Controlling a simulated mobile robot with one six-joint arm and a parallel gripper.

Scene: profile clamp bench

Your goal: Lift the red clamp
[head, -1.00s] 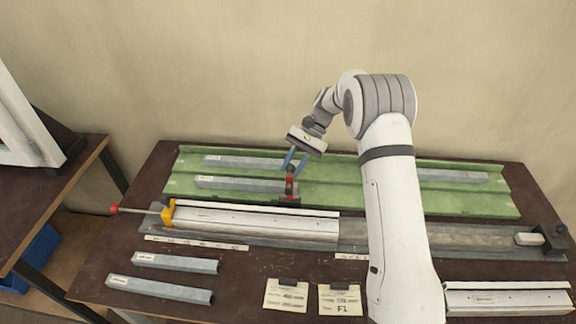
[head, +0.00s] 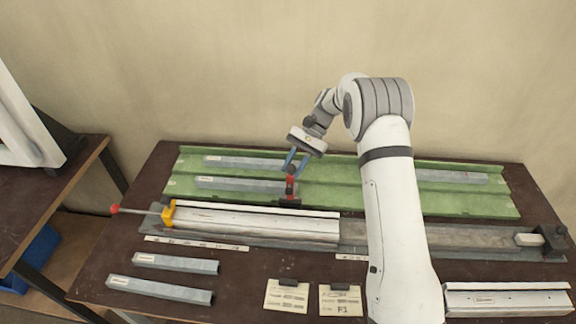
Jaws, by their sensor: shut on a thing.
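The red clamp (head: 290,187) stands upright at the back edge of the white profile on the bench, with a dark base (head: 289,202) under it. My gripper (head: 291,172) reaches down from above with its blue fingers and is shut on the top part of the clamp. The clamp's lower end appears to touch or stand just behind the white profile (head: 250,224); I cannot tell whether there is a gap.
A green tray (head: 440,200) with several grey bars lies behind. A yellow block (head: 168,213) with a red-tipped rod sits at the profile's left end. Two grey bars (head: 160,290) and two paper cards (head: 340,300) lie in front. A dark stop (head: 552,240) stands at the right.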

